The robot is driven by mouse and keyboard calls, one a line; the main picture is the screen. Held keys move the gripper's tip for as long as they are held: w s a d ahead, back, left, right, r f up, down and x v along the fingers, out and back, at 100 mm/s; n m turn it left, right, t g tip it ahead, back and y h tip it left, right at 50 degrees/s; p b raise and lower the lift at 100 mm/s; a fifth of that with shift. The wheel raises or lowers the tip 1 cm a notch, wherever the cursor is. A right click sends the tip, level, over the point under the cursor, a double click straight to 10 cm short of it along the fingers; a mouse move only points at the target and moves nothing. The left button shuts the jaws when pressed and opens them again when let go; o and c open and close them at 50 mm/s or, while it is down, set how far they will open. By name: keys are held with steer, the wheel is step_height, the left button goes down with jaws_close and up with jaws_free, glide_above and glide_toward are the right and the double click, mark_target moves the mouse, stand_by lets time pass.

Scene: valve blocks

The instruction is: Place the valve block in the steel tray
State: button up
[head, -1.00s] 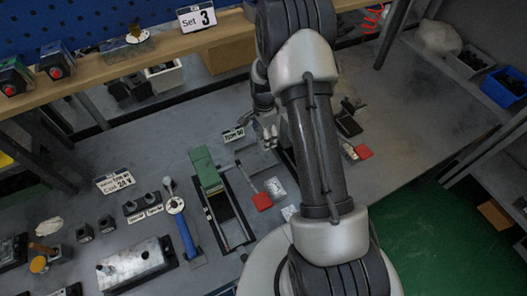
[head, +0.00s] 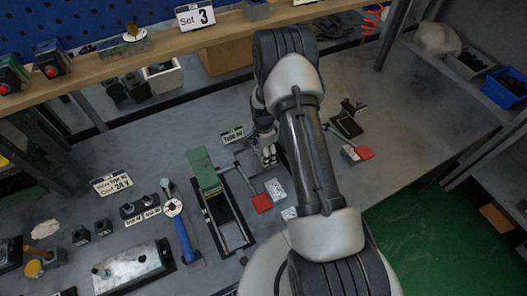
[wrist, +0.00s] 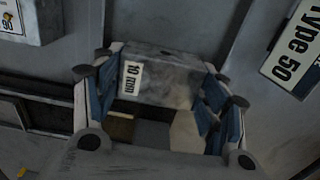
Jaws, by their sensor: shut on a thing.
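My gripper (head: 266,155) is low over the bench, beside the "Type 50" label (head: 232,135); this label also shows in the wrist view (wrist: 293,45). In the wrist view my gripper (wrist: 165,105), with blue pads, is shut on a grey metal valve block (wrist: 175,80) with a white "10 mm" label. The fingers are on its left and right sides, and its lower part is partly hidden. In the head view the arm and gripper cover the block. A grey flat surface (head: 245,160) left of the gripper may be the steel tray; I cannot tell.
A pale block (head: 275,189) and a red piece (head: 262,202) lie just in front of the gripper. A green-topped fixture (head: 204,170) stands to the left, beside a blue-handled tool (head: 184,240). A black stand (head: 347,124) is at the right.

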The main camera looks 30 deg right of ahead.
steer(key=shift+f, duration=0.15)
steer(key=o, duration=1.5)
steer(key=s+a+r+n+t+p, duration=0.1)
steer(key=s+a+r+n, duration=0.1)
steer(key=r, duration=0.9)
steer(key=s+a+r+n, duration=0.2)
steer(key=a+r+n, duration=0.1)
steer(key=r, duration=0.9)
steer(key=s+a+r+n+t+p, duration=0.1)
steer(key=s+a+r+n, duration=0.1)
steer(key=r, duration=0.9)
steer(key=s+a+r+n+t, duration=0.1)
steer(key=s+a+r+n, duration=0.1)
steer(key=s, duration=0.5)
steer(key=s+a+r+n, duration=0.2)
steer(key=s+r+n, duration=0.2)
steer(key=s, duration=0.3)
steer(key=s+a+r+n+t, duration=0.1)
steer(key=s+a+r+n, duration=0.1)
steer(key=s+r+n, duration=0.2)
steer(key=shift+s+a+n+t, duration=0.15)
steer(key=shift+s+n, duration=0.1)
steer(key=shift+s, duration=0.55)
steer(key=shift+s+a+n+t, duration=0.15)
steer(key=shift+s+n, duration=0.1)
steer(key=shift+s, duration=0.5)
